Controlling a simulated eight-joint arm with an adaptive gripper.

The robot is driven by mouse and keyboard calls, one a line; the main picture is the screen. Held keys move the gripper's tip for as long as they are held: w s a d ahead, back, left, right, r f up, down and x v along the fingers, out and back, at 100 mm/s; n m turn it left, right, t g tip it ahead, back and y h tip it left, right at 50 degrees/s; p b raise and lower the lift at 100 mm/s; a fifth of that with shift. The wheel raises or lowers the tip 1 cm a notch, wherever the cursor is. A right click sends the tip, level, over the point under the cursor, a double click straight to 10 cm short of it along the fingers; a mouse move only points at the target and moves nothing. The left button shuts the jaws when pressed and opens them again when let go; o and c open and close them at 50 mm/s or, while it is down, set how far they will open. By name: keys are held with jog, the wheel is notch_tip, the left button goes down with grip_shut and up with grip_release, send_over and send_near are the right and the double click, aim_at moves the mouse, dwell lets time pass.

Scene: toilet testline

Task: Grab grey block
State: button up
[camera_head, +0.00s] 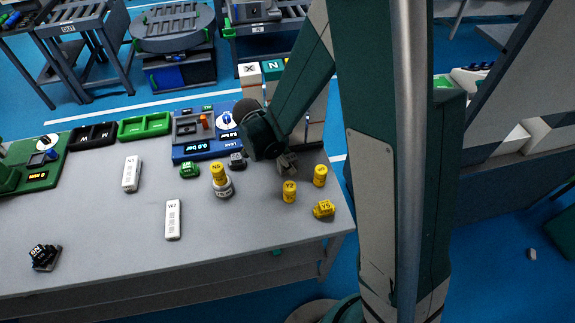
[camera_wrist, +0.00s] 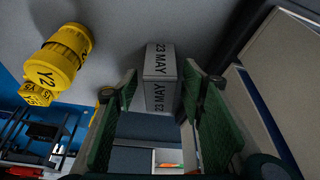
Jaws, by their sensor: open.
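The grey block (camera_wrist: 161,62), marked "23 MAY", shows in the wrist view on the grey table, between and just beyond the tips of my gripper (camera_wrist: 160,88). The fingers are open, one on each side of it, with a visible gap on the left. I cannot tell whether the right finger touches it. In the head view my gripper (camera_head: 287,163) is low over the right part of the table. There the block is hard to tell apart from the fingers.
A yellow cylinder Y2 (camera_head: 290,191) stands close by and shows large in the wrist view (camera_wrist: 58,60). Another yellow cylinder (camera_head: 320,175) and a yellow piece (camera_head: 324,209) are near the table's right edge. The blue tester (camera_head: 195,148) stands behind.

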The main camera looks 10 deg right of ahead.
jog(key=shift+d+f, duration=0.25)
jog(key=shift+f, duration=0.35)
jog(key=c, duration=1.1)
jog(key=shift+o, duration=0.2)
jog(key=shift+r, duration=0.1)
jog(key=shift+r+p, duration=0.75)
jog(key=shift+r, duration=4.15)
